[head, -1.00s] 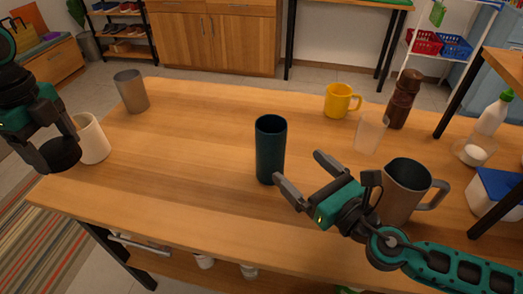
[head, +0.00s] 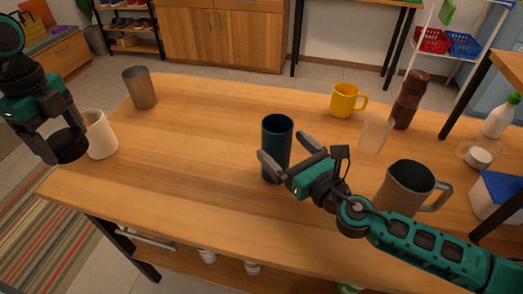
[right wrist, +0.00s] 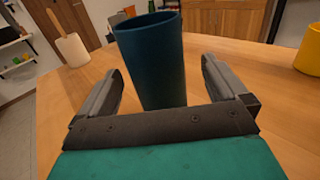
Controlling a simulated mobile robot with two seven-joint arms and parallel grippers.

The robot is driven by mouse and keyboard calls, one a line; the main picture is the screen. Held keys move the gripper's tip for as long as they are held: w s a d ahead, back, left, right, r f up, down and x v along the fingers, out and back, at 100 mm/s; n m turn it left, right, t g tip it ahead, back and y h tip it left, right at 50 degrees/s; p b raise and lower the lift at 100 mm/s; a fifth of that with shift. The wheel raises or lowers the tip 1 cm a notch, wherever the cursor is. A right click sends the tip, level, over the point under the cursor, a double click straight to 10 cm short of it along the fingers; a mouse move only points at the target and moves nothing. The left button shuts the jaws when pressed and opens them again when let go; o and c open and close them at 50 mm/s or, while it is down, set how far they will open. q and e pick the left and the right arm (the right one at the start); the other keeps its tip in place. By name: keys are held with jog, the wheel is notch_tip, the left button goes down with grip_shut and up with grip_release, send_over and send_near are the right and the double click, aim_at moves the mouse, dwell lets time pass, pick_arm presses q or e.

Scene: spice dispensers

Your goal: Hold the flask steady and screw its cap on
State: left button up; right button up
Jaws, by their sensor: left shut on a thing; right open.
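The flask (head: 277,128), a dark blue open-topped cylinder, stands upright near the middle of the wooden table. My right gripper (head: 284,148) is open, with one finger on each side of the flask. In the right wrist view the flask (right wrist: 152,60) rises between the two fingers, closer to the left one; whether they touch it cannot be told. My left gripper (head: 55,142) is shut on the round black cap (head: 69,147), held in the air at the table's left, in front of a white cup. The cap's underside is hidden.
The white cup (head: 101,137) and a grey cup (head: 140,88) stand at the left. A grey mug (head: 405,190) stands close beside my right arm. A translucent cup (head: 374,132), yellow mug (head: 344,101) and brown grinder (head: 408,100) stand behind. The table between flask and left cups is clear.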

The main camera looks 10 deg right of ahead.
pick_arm(q)
jog(key=shift+r, duration=0.1)
pick_arm(e)
jog(key=x, duration=0.4)
jog(key=shift+w+a+f, duration=0.1)
jog(key=shift+w+a, duration=0.2)
jog(key=shift+a, duration=0.05)
jog(key=shift+c, duration=0.3)
jog(key=c, duration=1.2)
pick_arm(q)
jog(key=shift+r, duration=0.1)
pick_arm(e)
jog(key=shift+o, duration=0.2)
pick_arm(q)
jog(key=shift+r+p, duration=0.65)
jog(key=shift+p, duration=0.15)
pick_arm(e)
jog(key=shift+r, duration=1.15)
pick_arm(q)
notch_tip(320, 180, up, 5)
jog(key=p, duration=0.5)
jog(key=shift+r, duration=0.2)
jog(key=shift+p, duration=0.3)
pick_arm(e)
notch_tip(320, 180, up, 15)
send_over(270, 128)
jog(key=s, duration=0.1)
jog(key=shift+d+r, duration=0.15)
jog(key=shift+r, duration=1.2)
